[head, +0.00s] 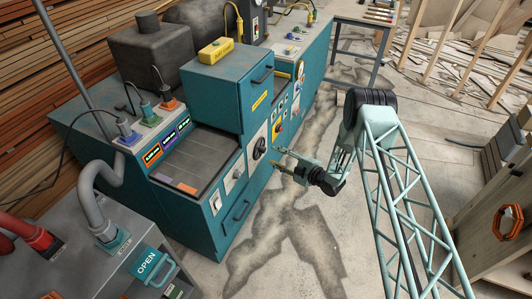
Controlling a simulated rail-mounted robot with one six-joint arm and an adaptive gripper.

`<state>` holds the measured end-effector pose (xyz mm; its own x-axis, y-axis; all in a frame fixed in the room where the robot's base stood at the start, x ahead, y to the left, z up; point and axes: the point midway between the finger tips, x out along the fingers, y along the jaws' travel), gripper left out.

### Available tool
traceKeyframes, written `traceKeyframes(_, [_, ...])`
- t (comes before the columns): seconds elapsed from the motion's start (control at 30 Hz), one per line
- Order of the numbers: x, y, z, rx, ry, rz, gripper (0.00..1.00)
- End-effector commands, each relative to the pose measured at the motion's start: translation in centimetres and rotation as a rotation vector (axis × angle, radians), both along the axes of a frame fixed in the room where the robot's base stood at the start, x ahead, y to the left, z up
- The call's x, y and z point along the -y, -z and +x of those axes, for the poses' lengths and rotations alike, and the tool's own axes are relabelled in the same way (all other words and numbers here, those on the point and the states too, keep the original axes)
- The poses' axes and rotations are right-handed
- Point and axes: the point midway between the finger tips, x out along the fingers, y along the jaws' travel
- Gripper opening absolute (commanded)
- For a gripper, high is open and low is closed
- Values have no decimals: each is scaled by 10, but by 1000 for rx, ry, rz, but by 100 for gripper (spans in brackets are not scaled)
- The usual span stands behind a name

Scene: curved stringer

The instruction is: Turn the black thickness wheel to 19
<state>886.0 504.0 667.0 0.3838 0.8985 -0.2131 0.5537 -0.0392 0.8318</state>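A black wheel (260,149) sits on a white panel on the front of the teal machine (232,95). It is small in the head view, and I cannot read any number or pointer position on it. My gripper (281,168) is to the right of the wheel and slightly lower in the picture, pointing left toward the machine front. Its fingers look spread apart with nothing between them. A visible gap separates it from the wheel, though depth is hard to judge.
Other knobs on the front include a red and yellow switch (278,127) and a white dial panel (236,173). A teal drawer handle (241,211) is below. Three small displays (168,142) are on top. Stained concrete floor (320,235) is clear beside the machine.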

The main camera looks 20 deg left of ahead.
Motion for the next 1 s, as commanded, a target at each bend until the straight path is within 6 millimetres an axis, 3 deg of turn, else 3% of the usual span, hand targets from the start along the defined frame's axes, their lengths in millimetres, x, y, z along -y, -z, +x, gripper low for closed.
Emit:
traceKeyframes(0.5, [-55,13,23,0,-1,1,34])
traceKeyframes(1.0, [-64,15,27,-1,0,0,34])
